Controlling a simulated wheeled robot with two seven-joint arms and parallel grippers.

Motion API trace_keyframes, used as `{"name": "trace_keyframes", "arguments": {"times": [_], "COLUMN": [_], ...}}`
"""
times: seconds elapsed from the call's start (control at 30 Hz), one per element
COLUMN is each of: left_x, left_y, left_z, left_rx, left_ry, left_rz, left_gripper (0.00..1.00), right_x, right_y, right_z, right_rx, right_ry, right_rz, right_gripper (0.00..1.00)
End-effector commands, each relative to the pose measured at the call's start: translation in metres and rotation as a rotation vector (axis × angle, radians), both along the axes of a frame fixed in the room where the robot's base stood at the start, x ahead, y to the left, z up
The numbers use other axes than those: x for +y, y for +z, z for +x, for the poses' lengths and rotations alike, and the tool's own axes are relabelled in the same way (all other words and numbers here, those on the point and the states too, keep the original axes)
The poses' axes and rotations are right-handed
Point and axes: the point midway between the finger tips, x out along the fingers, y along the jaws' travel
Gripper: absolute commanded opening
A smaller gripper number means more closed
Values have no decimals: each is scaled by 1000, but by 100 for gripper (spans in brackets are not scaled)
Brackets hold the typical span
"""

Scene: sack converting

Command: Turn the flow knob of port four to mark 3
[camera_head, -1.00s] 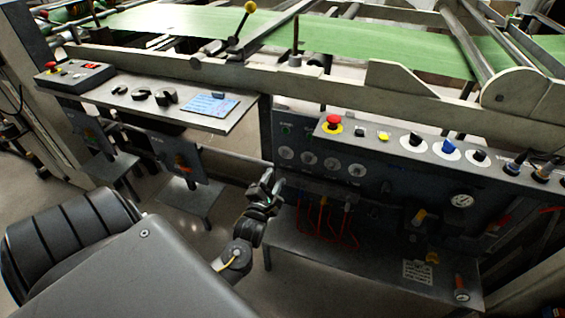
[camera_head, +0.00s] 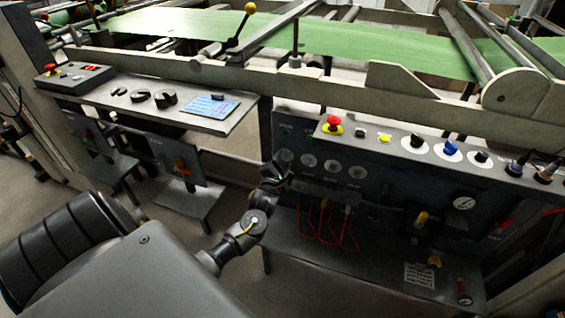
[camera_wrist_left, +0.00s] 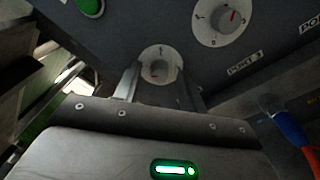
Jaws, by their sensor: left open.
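My left gripper (camera_head: 283,160) is at the left end of the row of white dials on the dark panel, and hides the leftmost dial in the head view. In the left wrist view, the open fingers (camera_wrist_left: 160,77) stand on either side of a small grey flow knob (camera_wrist_left: 157,70) on a white dial. I cannot tell whether they touch it, nor which mark it points to. The knob's own port label is hidden. The neighbouring dial (camera_wrist_left: 222,20) has a knob with a red pointer and a label that seems to read PORT 3. My right gripper is not in view.
A green button (camera_wrist_left: 90,7) sits near the dial in the wrist view. Above the dials, a sloped console carries a red emergency button (camera_head: 333,123) and several knobs. Red hoses (camera_head: 325,225) hang below. A grey shelf (camera_head: 170,105) stands to the left.

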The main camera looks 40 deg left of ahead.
Motion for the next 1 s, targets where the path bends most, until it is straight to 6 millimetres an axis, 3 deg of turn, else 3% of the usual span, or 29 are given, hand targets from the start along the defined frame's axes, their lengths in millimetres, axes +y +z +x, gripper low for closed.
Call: {"name": "trace_keyframes", "arguments": {"times": [0.13,0.47,0.83,1.0], "left_x": [0,0,1,0], "left_y": [0,0,0,1], "left_z": [0,0,-1,-1], "left_rx": [0,0,22,57], "left_ry": [0,0,2,1], "left_rz": [0,1,58,158], "left_gripper": [41,0,0,0], "right_x": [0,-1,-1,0], "right_y": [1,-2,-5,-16], "right_z": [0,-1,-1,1], "right_rx": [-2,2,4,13], "right_ry": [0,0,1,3], "right_rz": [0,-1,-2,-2], "right_gripper": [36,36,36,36]}}
